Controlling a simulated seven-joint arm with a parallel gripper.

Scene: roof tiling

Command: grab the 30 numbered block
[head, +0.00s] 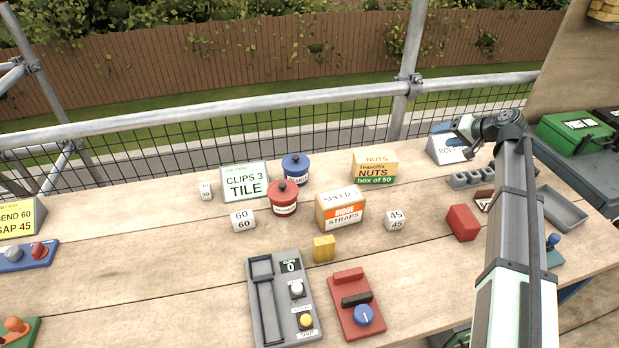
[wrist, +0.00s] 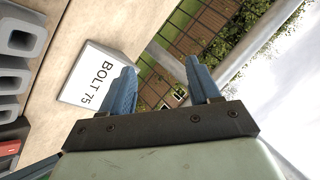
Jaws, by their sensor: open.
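The small white block numbered 30 (head: 206,191) stands upright on the wooden bench, left of the green-edged "CLIPS 3 TILE" card (head: 246,181). A white block numbered 60 (head: 243,220) and a white block numbered 45 (head: 395,220) also sit on the bench. My gripper (wrist: 163,92) is open and empty in the wrist view, its two blue fingers apart. It is at the far right of the bench, beside the white "BOLT 75" card (wrist: 97,77), well away from the 30 block. In the head view my arm hides part of the bench's right side.
A blue pot (head: 296,168), a red pot (head: 284,198), a "STRAPS" box (head: 341,209) and a "NUTS" box (head: 375,167) stand mid-bench. A grey clip panel (head: 282,297) and a red switch unit (head: 356,303) lie in front. Bare wood surrounds the 30 block's left and front.

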